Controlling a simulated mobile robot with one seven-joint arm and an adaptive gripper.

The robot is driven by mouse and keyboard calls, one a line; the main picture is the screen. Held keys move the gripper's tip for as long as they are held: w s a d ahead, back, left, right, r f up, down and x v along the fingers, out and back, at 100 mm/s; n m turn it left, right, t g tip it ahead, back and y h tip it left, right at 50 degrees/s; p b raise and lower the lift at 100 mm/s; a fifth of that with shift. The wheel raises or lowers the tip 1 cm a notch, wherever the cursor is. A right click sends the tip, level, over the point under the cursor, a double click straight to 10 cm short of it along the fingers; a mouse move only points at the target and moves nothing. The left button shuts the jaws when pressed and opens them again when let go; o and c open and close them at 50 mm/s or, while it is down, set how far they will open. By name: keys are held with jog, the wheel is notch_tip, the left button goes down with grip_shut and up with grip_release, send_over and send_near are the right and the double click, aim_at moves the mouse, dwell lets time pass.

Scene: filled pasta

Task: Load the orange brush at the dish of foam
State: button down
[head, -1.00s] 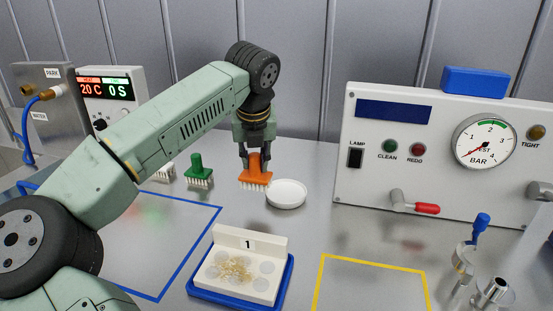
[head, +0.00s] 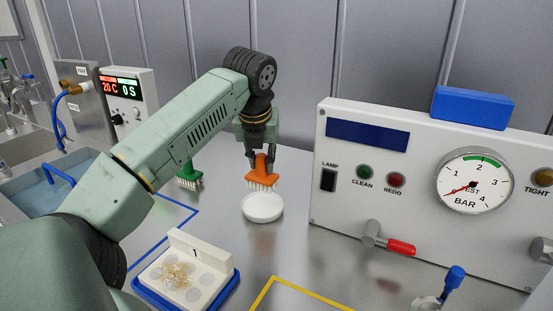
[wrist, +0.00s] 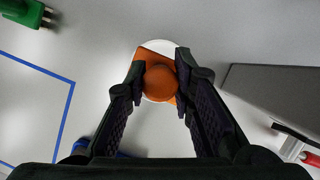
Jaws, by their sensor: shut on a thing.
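The orange brush (head: 262,175) has an orange handle and block with pale bristles pointing down. My gripper (head: 261,157) is shut on its handle and holds it upright. In the wrist view the round top of the brush (wrist: 160,84) sits between the two fingers of my gripper (wrist: 161,88). The white round dish (head: 262,213) stands on the steel table just in front of and below the brush in the head view. In the wrist view part of the dish (wrist: 159,45) shows behind the brush.
A green brush (head: 189,175) stands to the left. A numbered white block (head: 205,255) with pale strands sits on a blue tray (head: 218,296) in front. A test panel (head: 400,225) with a gauge and red-tipped lever stands at the right. A yellow outline marks the table's front.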

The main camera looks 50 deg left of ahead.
aim_at(261, 176)
jog(key=shift+f+b, duration=1.8)
jog(key=shift+f, duration=1.15)
jog(key=shift+f+b, duration=0.6)
jog(key=shift+b, duration=0.1)
dwell(0.3)
jog(key=shift+r, duration=0.1)
jog(key=shift+r+p, duration=2.05)
jog(key=shift+r, duration=1.45)
jog(key=shift+f+b, duration=0.75)
jog(key=shift+f, duration=0.05)
jog(key=shift+r, duration=0.1)
